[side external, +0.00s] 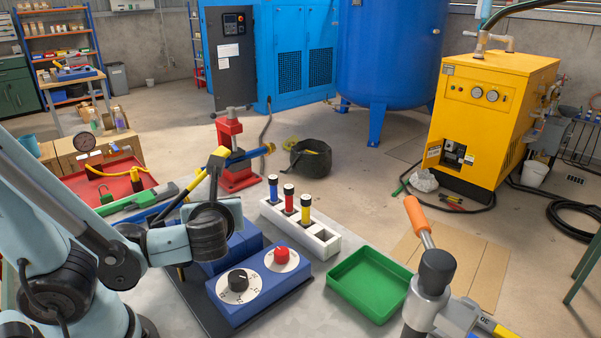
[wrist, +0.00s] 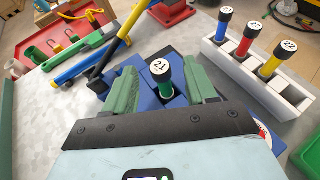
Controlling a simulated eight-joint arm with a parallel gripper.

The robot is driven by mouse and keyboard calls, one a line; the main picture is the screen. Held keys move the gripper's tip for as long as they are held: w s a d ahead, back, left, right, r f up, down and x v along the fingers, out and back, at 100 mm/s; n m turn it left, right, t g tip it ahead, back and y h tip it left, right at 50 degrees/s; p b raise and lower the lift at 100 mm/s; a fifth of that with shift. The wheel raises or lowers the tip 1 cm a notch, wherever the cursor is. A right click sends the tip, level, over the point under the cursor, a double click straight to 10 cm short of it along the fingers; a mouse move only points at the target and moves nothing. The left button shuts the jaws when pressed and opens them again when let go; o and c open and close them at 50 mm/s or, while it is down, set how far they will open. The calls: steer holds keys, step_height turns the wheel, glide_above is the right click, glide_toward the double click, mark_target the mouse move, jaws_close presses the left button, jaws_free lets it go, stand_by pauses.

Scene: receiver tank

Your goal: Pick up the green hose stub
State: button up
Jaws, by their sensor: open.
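The green hose stub (wrist: 166,88) shows in the wrist view, with a black cap and a white top marked 21. It stands in a blue block (wrist: 147,104). My gripper (wrist: 161,91) is open, with one green finger on each side of the stub. Gaps show between the fingers and the stub, and nothing is gripped. In the side view my gripper (side external: 217,212) is low over the blue block (side external: 238,247), and the green stub is hidden there.
A white rack (side external: 325,245) to the right holds blue, red and yellow stubs. A blue control box (side external: 235,311) with two knobs is in front. A green tray (side external: 345,289) lies further right. A red vise (side external: 232,150) and blue and yellow bars (wrist: 75,72) are close behind and left.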

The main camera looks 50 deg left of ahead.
steer(key=shift+x, duration=0.75)
steer(key=shift+c, duration=0.4)
jaws_close()
